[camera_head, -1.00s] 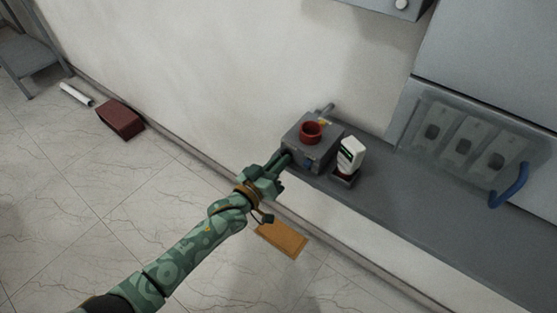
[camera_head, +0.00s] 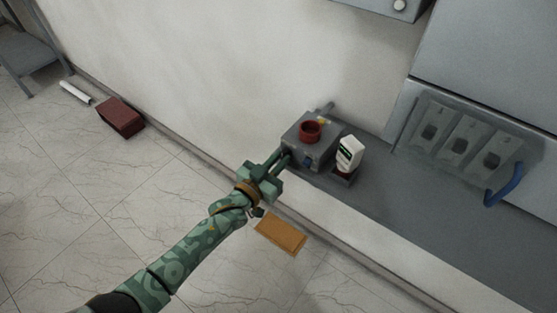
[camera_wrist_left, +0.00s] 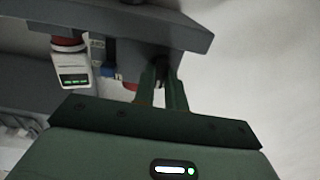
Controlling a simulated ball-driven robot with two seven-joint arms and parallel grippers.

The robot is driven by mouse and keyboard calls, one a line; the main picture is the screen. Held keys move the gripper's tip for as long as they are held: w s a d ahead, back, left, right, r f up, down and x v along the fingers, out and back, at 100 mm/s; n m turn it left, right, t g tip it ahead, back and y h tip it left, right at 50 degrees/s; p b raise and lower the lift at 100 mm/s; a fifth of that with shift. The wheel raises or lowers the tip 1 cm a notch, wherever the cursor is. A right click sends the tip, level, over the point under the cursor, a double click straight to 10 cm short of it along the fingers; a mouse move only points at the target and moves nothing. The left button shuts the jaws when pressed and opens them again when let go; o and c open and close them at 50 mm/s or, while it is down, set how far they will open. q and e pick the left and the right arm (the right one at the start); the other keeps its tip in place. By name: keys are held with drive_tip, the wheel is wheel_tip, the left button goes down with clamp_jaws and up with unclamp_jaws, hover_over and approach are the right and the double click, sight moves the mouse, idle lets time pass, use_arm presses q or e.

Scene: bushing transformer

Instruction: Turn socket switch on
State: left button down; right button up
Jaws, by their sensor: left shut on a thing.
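The socket box (camera_head: 318,149) is a grey block with a red ring (camera_head: 311,129) on top and a small blue part (camera_head: 308,162) on its front. It stands at the left end of a grey ledge. My left gripper (camera_head: 285,158) reaches the box's front left side. In the left wrist view, its two fingers (camera_wrist_left: 161,84) are close together around a small dark part at the box (camera_wrist_left: 140,28), probably the switch. The fingers mostly hide that part, so its position is unclear. My right gripper is not in view.
A white device (camera_head: 350,152) stands right of the box. Further right are a panel of several switches (camera_head: 463,146) and a blue handle (camera_head: 507,186). An orange board (camera_head: 281,235) and a dark red box (camera_head: 120,118) lie on the floor.

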use_arm(q)
drive_tip(key=shift+f, duration=0.1)
drive_tip(key=c, duration=1.4)
unclamp_jaws()
drive_tip(key=shift+c, duration=0.2)
drive_tip(key=shift+s+a, duration=0.3)
drive_tip(key=shift+s, duration=0.05)
drive_tip(key=p+v, duration=0.3)
drive_tip(key=v, duration=1.2)
drive_tip(key=shift+s, duration=0.25)
drive_tip(key=shift+a, duration=0.1)
